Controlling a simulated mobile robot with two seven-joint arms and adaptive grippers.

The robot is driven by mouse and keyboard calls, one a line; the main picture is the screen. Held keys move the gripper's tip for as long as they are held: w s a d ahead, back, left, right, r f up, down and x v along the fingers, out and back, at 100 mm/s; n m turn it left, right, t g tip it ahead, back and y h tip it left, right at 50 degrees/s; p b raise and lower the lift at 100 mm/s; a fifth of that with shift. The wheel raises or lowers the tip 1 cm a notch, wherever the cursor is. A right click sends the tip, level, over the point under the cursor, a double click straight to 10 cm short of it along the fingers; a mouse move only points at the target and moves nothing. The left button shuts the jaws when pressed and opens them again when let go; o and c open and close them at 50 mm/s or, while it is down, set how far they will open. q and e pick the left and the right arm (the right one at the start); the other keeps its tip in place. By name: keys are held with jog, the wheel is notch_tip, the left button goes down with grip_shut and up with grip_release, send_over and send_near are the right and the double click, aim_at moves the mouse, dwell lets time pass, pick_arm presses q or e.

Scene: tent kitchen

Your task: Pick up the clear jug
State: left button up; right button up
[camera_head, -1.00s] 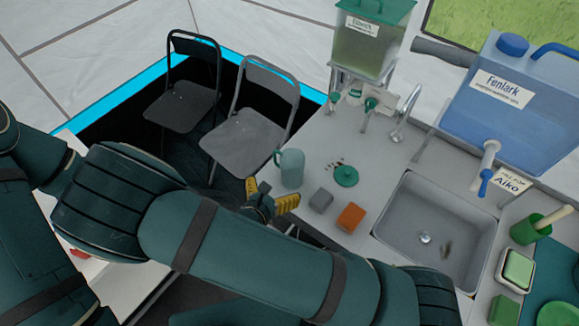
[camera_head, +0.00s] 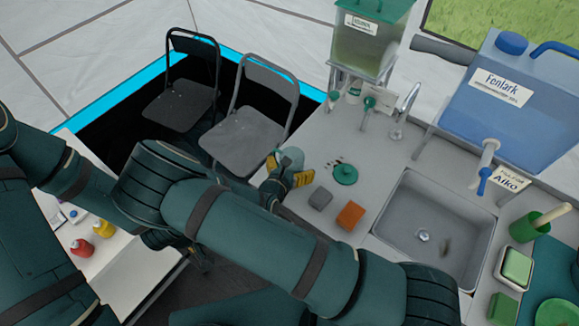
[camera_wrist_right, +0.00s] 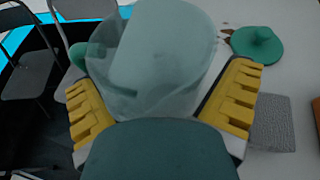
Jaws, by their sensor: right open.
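The clear jug (camera_head: 292,158) stands on the counter at its left edge, near the folding chairs. It is a pale, see-through blue-green vessel. In the head view my right gripper (camera_head: 288,172) is in front of it and hides much of it. In the right wrist view the jug (camera_wrist_right: 155,60) sits between the yellow fingers of my right gripper (camera_wrist_right: 163,108), which are spread open on either side of it. Whether a finger touches the jug I cannot tell. The left gripper cannot be made out.
A green lid (camera_head: 345,174), a grey block (camera_head: 320,198) and an orange sponge (camera_head: 350,215) lie right of the jug. The sink (camera_head: 425,225) is beyond them. Folding chairs (camera_head: 250,130) stand left of the counter. A green-topped dispenser (camera_head: 368,40) stands behind.

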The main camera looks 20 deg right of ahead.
aim_at(303, 158)
jog(key=c, duration=1.2)
jog(key=shift+r, duration=0.1)
notch_tip(303, 158, up, 9)
jog(key=d+f+b, duration=0.1)
jog(key=b, duration=0.1)
jog(key=s+d+f+m+g+h+b, duration=0.1)
jog(key=b, duration=0.2)
jog(key=d+f+m+b, duration=0.1)
jog(key=f+b, duration=0.1)
jog(key=shift+s+g+h+b, duration=0.15)
jog(key=shift+g+h+b, duration=0.15)
jog(key=shift+b, duration=0.1)
jog(key=shift+s+d+f+b, duration=0.1)
jog(key=shift+s+d+b, duration=0.05)
jog(key=shift+b, duration=0.25)
